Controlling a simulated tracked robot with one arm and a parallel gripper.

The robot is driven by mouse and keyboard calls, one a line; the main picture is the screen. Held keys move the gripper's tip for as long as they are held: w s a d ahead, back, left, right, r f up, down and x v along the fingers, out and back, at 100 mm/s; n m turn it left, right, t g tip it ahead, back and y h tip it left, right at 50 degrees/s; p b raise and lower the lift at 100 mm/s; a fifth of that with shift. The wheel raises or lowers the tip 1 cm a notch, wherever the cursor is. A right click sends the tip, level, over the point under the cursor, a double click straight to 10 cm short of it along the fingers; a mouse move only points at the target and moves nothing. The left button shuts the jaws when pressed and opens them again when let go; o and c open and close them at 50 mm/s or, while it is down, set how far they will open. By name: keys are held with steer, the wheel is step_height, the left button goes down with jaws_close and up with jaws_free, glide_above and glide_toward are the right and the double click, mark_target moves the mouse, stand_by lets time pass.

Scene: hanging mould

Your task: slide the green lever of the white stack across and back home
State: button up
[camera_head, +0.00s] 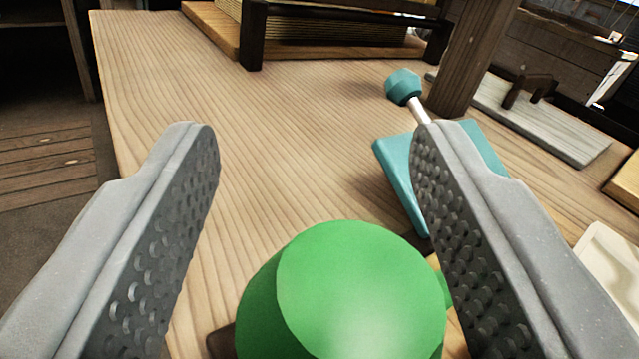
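A green knob (345,290), which looks like the end of the green lever, fills the bottom middle of the view. My gripper (310,150) is open, with one grey studded finger on the left and one on the right. The knob lies between the two fingers, close to the camera. Wood shows between the left finger and the knob; the right finger is nearer to it, and I cannot tell if they touch. The white stack is not clearly seen; a pale white piece (612,265) shows at the right edge.
A teal plate (400,180) with a teal-knobbed rod (403,87) stands beyond the right finger, partly hidden by it. A wooden post (470,60) rises behind it. A dark-framed stack (330,30) stands at the back. The wooden tabletop (250,130) is clear at middle left.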

steer(key=shift+d, duration=0.1)
steer(key=shift+s+d+r, duration=0.1)
steer(key=shift+s, duration=0.55)
steer(key=shift+s+d, duration=0.1)
steer(key=shift+s, duration=1.05)
steer(key=s+d+p, duration=0.1)
steer(key=s, duration=0.9)
steer(key=shift+d, duration=0.2)
steer(key=shift+c, duration=0.2)
